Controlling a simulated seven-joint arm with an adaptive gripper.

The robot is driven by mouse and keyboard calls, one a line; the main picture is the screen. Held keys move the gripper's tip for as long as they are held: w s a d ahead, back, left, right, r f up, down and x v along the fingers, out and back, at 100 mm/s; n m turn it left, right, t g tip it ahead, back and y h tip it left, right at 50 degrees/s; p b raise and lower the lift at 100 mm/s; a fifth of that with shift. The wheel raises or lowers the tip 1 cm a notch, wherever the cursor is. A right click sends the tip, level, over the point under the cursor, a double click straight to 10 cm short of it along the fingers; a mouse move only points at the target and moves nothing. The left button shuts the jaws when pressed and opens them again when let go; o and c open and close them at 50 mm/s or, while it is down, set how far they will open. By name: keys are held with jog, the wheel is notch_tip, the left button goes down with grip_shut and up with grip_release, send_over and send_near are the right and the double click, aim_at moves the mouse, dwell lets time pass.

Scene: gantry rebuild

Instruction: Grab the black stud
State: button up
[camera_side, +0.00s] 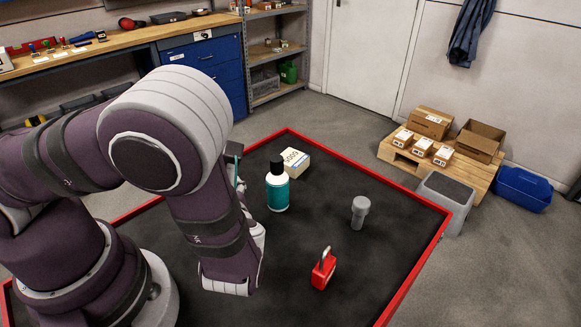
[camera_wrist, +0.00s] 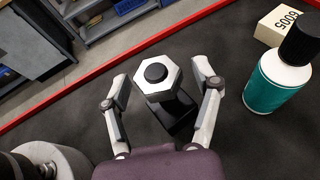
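In the wrist view a dark piece that looks like the black stud (camera_wrist: 178,112) stands on the mat. A pale grey hexagonal head (camera_wrist: 143,87) with a round black centre (camera_wrist: 156,73) tops it. My gripper (camera_wrist: 162,74) is open, with one finger to the left of the hexagonal head and one to the right. Gaps show between the head and both fingers. How far the fingers are above the mat is hard to tell. In the side view my arm hides the stud and most of the gripper.
A teal bottle with a black cap (camera_side: 277,190) stands near my gripper, with a white box (camera_side: 296,163) behind it. A grey bolt-like piece (camera_side: 359,213) and a red padlock (camera_side: 323,271) are farther right. A red rim (camera_side: 370,166) borders the black mat (camera_side: 320,215).

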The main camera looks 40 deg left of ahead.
grip_shut()
jog(key=shift+r, duration=0.15)
